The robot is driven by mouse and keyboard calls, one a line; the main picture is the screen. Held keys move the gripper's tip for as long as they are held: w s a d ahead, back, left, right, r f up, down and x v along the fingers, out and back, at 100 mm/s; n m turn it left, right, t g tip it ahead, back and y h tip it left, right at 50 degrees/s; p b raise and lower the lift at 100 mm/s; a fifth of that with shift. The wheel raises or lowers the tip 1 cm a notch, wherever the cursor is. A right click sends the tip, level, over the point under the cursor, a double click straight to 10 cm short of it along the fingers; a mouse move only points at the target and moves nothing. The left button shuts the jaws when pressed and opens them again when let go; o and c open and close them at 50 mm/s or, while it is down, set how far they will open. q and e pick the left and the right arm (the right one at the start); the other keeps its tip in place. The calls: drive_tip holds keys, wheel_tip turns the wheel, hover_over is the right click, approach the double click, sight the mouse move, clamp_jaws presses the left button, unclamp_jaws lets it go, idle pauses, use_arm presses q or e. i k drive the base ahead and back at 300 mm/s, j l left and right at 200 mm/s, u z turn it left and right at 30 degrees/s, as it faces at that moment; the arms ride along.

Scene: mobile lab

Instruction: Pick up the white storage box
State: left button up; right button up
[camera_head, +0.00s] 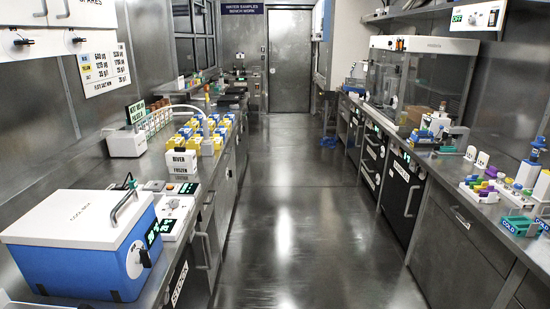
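I cannot make out a plain white storage box for certain. A blue box with a white lid (85,240) stands on the left bench at the near left, lid shut, with a handle and a dark latch on its right side. Neither of my grippers is in view.
A rack of yellow, blue and white containers (200,135) and a white control panel (172,212) sit on the left bench. The right bench holds a clear-fronted cabinet (420,85) and coloured labware (482,190). The aisle floor (290,200) between is clear up to the door (289,62).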

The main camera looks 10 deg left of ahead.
sight(180, 160)
drive_tip(key=i+l+u, duration=0.1)
drive_tip(key=i+u, duration=0.15)
drive_tip(key=i, duration=0.35)
drive_tip(key=i+l+u, duration=0.25)
drive_tip(key=i, duration=0.3)
